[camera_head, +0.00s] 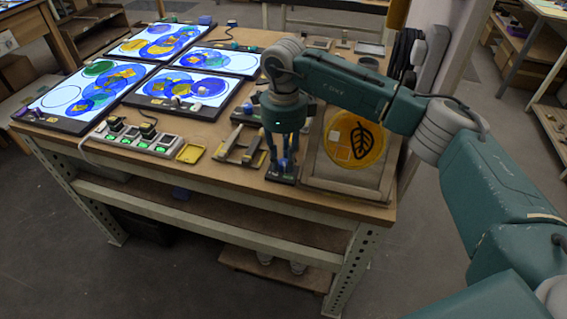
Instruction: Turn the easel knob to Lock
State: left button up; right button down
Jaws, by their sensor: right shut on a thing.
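My right gripper (285,163) comes down from above at the front right of the table, with its fingers shut on the easel knob. The knob itself is mostly hidden between the fingers, so I cannot tell which way it points. A small dark base (281,178) with pale marks shows under the fingertips, near the table's front edge. Just to its right stands the tilted wooden easel (343,187). It bears a round yellow glass piece (353,138) with a black leaf drawing. My left gripper is out of view.
Lit panels with coloured circles (183,88) fill the table's left half. A power strip (146,143) with green lights, a yellow tray (191,153) and a wooden stand (240,150) lie along the front. Dark cables (403,52) hang at the back right.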

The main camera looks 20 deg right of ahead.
aim_at(285, 161)
jog(key=shift+d+n+b, duration=0.1)
jog(key=shift+n+b, duration=0.2)
jog(key=shift+n, duration=0.3)
jog(key=c, duration=1.5)
grip_release()
notch_tip(285, 161, up, 12)
jog(key=shift+r, duration=0.1)
